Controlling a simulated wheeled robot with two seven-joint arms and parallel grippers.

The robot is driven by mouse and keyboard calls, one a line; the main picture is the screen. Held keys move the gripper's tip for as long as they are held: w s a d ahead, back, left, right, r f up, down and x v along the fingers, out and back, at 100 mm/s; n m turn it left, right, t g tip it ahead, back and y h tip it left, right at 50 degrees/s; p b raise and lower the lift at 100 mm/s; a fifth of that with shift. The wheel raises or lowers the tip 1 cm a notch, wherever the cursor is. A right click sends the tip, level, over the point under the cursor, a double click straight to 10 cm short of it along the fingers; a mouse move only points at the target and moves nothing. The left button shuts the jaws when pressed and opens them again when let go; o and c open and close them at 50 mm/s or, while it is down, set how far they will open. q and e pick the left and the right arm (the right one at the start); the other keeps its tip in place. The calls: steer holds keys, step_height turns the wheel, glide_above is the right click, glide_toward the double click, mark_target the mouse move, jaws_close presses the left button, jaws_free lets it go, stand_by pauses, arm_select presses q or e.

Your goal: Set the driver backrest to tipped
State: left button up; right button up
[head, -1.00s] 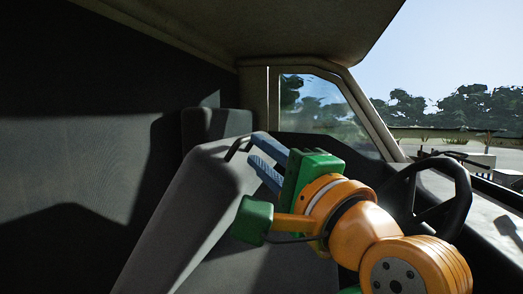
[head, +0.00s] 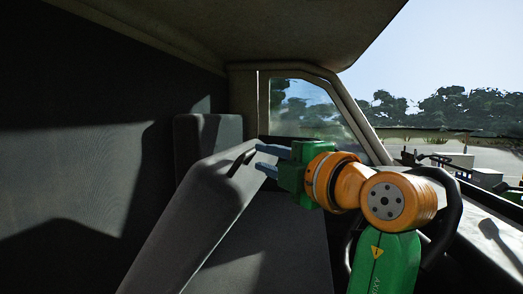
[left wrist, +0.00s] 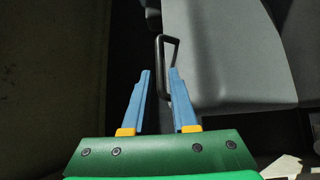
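The driver backrest (head: 203,205) is a long grey slab in the head view, leaning forward from lower left to upper right beside the steering wheel. A dark loop handle (head: 244,154) is on its top end. My left gripper (head: 260,157) points left at this top end, its blue fingers apart. In the left wrist view, the handle (left wrist: 163,50) shows by the open fingertips (left wrist: 160,72), its near end between them in the picture. I cannot tell whether the fingers touch it. The grey backrest surface (left wrist: 228,55) is right of the handle. My right gripper is in neither view.
The steering wheel (head: 452,215) is at the right, partly behind my left arm. A second, upright grey backrest (head: 209,143) stands farther back. The dark rear wall (head: 70,150) is at the left. A side window (head: 308,108) is beyond the seats.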

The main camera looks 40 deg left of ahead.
mark_target(251, 154)
arm_select(q)
steer(key=p+x, duration=0.1)
steer(key=x, duration=0.5)
steer(key=shift+a+p, duration=0.2)
steer(key=shift+p, duration=0.15)
steer(key=shift+d, duration=0.1)
steer(key=shift+d, duration=0.1)
jaws_close()
stand_by(0.7)
